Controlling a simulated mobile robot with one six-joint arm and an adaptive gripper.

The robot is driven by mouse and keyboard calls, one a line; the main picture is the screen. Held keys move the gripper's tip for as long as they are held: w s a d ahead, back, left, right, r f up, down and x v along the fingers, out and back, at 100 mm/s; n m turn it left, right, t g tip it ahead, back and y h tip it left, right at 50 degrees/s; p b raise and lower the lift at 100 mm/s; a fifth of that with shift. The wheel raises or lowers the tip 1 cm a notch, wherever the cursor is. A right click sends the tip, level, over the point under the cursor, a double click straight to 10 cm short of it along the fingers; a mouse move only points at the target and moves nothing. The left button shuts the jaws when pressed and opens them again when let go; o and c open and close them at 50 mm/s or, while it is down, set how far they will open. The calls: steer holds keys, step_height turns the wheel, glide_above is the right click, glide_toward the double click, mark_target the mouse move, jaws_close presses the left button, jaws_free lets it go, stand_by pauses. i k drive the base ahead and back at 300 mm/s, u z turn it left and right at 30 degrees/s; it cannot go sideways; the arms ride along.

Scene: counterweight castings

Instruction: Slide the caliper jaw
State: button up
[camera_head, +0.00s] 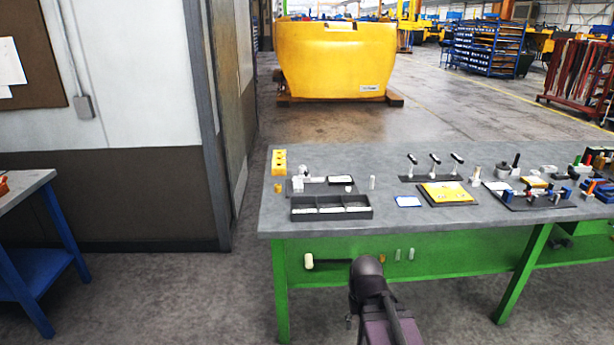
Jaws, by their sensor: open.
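I cannot make out the caliper or its jaw with certainty at this distance. A small fixture (315,187) on a dark plate, with whitish and dark parts, stands at the left of the grey workbench (420,216); it is too small to tell whether it is the caliper. My arm (370,295) rises from the bottom of the head view, in front of the green-framed bench. Its rounded dark top is below the bench's front edge. My gripper cannot be seen.
A black three-part tray (331,208) lies near the front edge. A yellow block (279,163), a yellow plate (446,192), several upright levers (435,160) and a dark board with coloured parts (528,196) share the bench. A blue bench (26,255) stands at left. Floor between is clear.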

mark_target(306, 178)
steer(key=u, duration=0.45)
steer(key=i, duration=1.3)
steer(key=z, duration=0.45)
